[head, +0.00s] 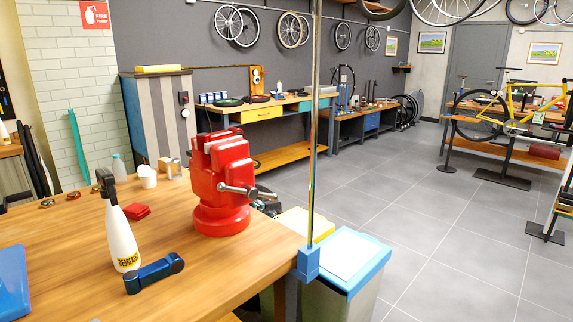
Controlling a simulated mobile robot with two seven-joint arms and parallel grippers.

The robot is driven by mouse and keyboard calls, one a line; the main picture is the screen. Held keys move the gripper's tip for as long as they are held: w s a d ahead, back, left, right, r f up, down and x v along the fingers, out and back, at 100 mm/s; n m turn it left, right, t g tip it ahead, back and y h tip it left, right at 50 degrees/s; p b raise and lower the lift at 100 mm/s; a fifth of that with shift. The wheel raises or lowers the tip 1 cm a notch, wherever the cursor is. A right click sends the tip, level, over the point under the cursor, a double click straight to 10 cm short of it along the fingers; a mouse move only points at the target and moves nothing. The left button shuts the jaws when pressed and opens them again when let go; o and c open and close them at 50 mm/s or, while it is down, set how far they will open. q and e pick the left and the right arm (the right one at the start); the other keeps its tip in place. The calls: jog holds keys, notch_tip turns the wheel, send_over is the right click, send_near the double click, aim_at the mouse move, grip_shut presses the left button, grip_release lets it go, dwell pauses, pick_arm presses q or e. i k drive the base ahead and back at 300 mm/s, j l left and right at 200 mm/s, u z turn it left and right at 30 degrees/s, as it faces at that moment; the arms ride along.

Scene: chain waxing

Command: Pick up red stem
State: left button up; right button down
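I see no red stem that I can make out for sure. A dark blue stem-shaped part (154,272) lies on the wooden workbench (205,265) near its front, beside a white spray bottle (122,240) with a black head. A small flat red item (137,212) lies behind the bottle; it looks like a folded cloth or block. A large red vise (222,185) stands at the bench's right part. Neither of my grippers is in view.
White cups (148,177), a clear bottle (118,168) and small round parts (73,195) stand at the bench's back. A blue object (12,280) lies at the left edge. A thin pole (316,130) rises at the bench's right edge, beside bins (345,260). Grey floor is open to the right.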

aim_at(202, 138)
jog(key=u, duration=0.6)
jog(key=i+l+u, duration=0.1)
jog(key=l+u, duration=0.25)
jog(key=u, duration=0.15)
jog(key=l+u, duration=0.9)
jog(key=l, duration=0.4)
jog(key=l+u, duration=0.1)
jog(key=l, duration=0.35)
jog(key=k+l, duration=0.15)
jog(key=l, duration=0.35)
jog(key=i+u, duration=0.05)
